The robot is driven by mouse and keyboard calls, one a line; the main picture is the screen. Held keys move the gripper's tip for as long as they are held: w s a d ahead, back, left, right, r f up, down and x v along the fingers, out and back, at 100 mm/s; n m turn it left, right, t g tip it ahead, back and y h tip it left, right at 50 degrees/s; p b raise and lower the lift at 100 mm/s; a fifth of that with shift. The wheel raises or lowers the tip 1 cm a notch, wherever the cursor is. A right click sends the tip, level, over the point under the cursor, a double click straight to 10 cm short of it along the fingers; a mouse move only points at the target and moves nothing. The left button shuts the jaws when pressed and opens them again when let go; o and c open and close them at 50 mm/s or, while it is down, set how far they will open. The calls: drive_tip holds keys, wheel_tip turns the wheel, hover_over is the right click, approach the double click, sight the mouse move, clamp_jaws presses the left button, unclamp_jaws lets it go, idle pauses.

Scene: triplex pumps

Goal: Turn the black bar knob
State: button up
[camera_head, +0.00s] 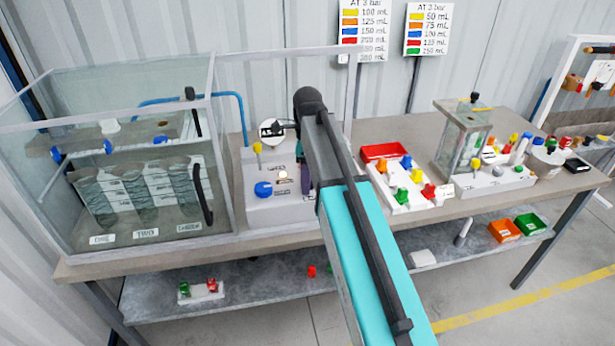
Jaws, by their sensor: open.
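My arm reaches over the bench to the grey-white console (284,211) beside the large glass tank. A small dark part of my gripper (303,172) shows at the left edge of my arm, just above the console; it is open, but most of it is hidden behind the arm. The console carries a blue knob (263,189), a yellow knob (257,148), a glowing lamp (283,175) and a round dial (271,130). I cannot make out a black bar knob on the console; part of its face is hidden. A small black knob (190,93) tops the tank's rim.
The large glass tank (215,90) stands left, with a black handle (202,190) on its side. Right of my arm are a red tray (381,151), a white board with coloured knobs (400,197) and a small glass box (462,140). The bench's front edge (480,205) is mostly clear.

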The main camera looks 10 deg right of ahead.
drive_tip(key=c, duration=1.1)
drive_tip(key=shift+o, duration=0.2)
